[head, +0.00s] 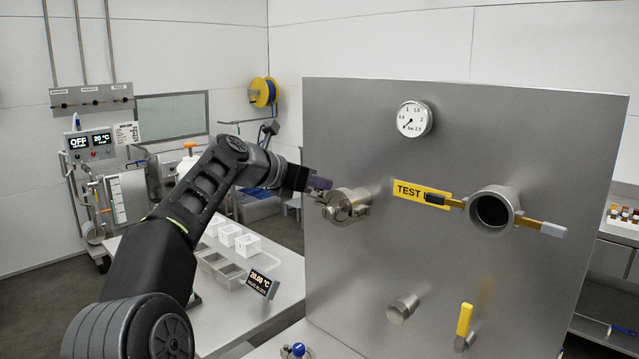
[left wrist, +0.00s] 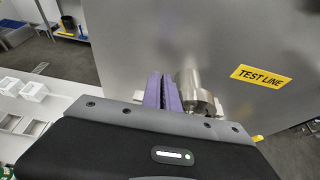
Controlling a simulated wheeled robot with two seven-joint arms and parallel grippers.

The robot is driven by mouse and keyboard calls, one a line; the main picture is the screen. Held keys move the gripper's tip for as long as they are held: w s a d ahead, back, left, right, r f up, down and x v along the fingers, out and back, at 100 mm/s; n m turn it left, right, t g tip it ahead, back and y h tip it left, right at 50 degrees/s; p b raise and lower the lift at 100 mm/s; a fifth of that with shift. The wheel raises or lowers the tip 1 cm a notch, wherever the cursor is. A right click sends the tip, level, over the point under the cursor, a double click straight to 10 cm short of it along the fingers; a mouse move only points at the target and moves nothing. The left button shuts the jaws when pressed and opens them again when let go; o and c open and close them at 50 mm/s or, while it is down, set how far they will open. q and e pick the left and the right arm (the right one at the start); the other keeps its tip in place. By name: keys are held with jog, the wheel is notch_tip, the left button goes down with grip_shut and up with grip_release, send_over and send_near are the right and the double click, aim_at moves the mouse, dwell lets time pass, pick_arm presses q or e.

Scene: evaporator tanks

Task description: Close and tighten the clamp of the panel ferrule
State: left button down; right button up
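The panel ferrule (head: 368,196) is a short steel stub on the left part of the grey panel. A steel clamp (head: 341,209) sits around its end; whether it is fully closed cannot be told. My left gripper (head: 319,186) has purple fingers and is at the upper left of the clamp, very near or touching it. In the left wrist view the purple fingers (left wrist: 163,92) are together with only a thin dark line between them, and nothing shows between them. The steel ferrule and clamp (left wrist: 195,92) are just right of them, partly hidden by the gripper body. My right gripper is not in view.
The upright panel (head: 400,270) carries a gauge (head: 414,119), a yellow TEST LINE label (head: 408,191), an open port (head: 492,210) with handles, a lower stub (head: 403,308) and a yellow lever (head: 464,322). A table with white trays (head: 247,245) stands left of the panel.

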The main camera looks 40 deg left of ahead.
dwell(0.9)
pick_arm(q)
jog(key=m+h+p, duration=0.1)
jog(key=p, duration=0.2)
jog(key=m+h+p, duration=0.2)
jog(key=p, duration=0.2)
jog(key=shift+a+r+g+h, duration=0.15)
jog(key=shift+r+g+h, duration=0.15)
jog(key=shift+r+g, duration=0.1)
jog(key=shift+f+m+g+h, duration=0.4)
jog(key=shift+m+h, duration=0.3)
jog(key=shift+m, duration=0.1)
jog(key=c, duration=1.9)
grip_release()
